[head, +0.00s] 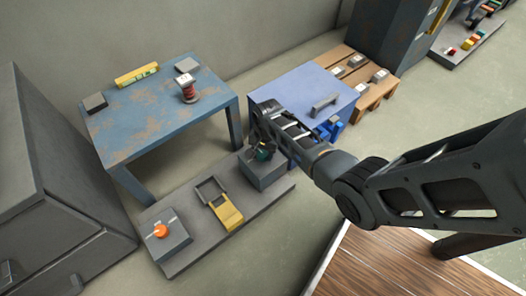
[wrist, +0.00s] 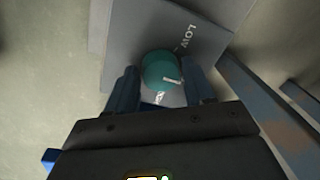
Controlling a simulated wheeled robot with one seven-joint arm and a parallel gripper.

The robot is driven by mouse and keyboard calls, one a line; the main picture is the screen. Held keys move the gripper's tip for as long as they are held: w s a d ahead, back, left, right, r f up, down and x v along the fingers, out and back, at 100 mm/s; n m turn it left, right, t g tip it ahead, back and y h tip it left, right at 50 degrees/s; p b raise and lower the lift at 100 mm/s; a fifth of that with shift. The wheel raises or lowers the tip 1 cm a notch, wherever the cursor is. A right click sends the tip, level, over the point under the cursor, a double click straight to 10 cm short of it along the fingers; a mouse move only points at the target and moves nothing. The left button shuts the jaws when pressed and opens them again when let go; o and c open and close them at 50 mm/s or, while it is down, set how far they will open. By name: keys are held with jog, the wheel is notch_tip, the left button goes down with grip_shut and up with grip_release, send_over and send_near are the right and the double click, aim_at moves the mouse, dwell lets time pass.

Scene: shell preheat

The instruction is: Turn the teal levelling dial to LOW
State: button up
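The teal levelling dial (wrist: 158,68) sits on a grey block (wrist: 208,45) in the wrist view. A white LOW label is on the block beyond the dial; a second label near the gripper is too small to read. The dial's white mark is on its right side, away from LOW. My gripper (wrist: 162,82) has one dark blue finger on each side of the dial, with what look like narrow gaps. In the head view the dial (head: 263,154) is partly hidden under my gripper (head: 262,148), on the block (head: 266,174).
The low grey platform (head: 255,207) also carries a yellow-handled lever (head: 228,213) and an orange knob (head: 160,231) on a block. A blue worn table (head: 150,120) and a blue cabinet (head: 297,88) with a grey handle stand close behind my gripper.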

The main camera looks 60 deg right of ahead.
jog(key=c, duration=0.7)
jog(key=shift+o, duration=0.2)
jog(key=n+p, duration=0.1)
jog(key=n, duration=0.1)
jog(key=shift+r+n+p, duration=0.15)
jog(key=shift+n+p, duration=0.15)
jog(key=shift+n, duration=0.1)
jog(key=n+p, duration=0.1)
jog(key=n, duration=0.6)
jog(key=n+p, duration=0.1)
jog(key=n, duration=0.3)
jog(key=shift+g+y, duration=0.3)
jog(key=shift+g, duration=0.1)
